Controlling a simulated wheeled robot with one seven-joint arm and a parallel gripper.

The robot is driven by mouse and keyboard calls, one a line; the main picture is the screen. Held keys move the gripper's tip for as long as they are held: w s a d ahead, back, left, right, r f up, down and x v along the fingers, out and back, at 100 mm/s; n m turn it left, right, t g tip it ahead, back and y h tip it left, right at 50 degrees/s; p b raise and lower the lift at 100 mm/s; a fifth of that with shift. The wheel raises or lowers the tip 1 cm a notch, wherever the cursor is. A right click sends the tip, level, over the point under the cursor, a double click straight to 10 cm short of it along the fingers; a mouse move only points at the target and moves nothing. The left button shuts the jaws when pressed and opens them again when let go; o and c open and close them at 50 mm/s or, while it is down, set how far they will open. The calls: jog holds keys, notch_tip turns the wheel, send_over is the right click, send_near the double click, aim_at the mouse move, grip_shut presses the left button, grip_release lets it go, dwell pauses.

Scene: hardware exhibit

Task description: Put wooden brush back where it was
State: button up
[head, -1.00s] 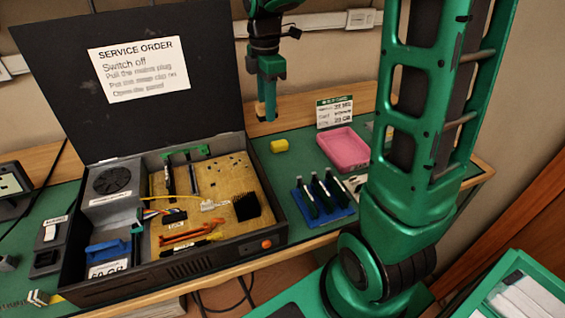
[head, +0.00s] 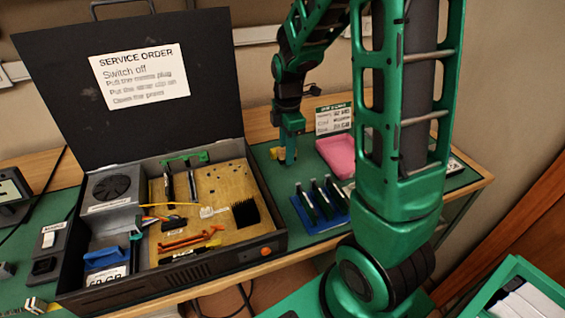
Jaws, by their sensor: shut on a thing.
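My gripper (head: 291,132) is at the back of the green bench, right of the open black case, pointing down. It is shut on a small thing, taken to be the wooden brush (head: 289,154). Only a narrow part of it shows below the fingers, close to the bench top; I cannot tell whether it touches. The yellow block (head: 274,153) is directly beside and partly behind the gripper tip.
The pink tray (head: 336,152) lies right of the gripper, and the blue rack with dark cards (head: 322,212) is in front. A small sign (head: 333,118) stands behind the tray. The open case (head: 170,274) fills the left. My arm hides the bench's right part.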

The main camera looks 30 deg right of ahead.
jog(key=shift+f, duration=1.9)
jog(key=o, duration=0.9)
jog(key=shift+f, duration=0.1)
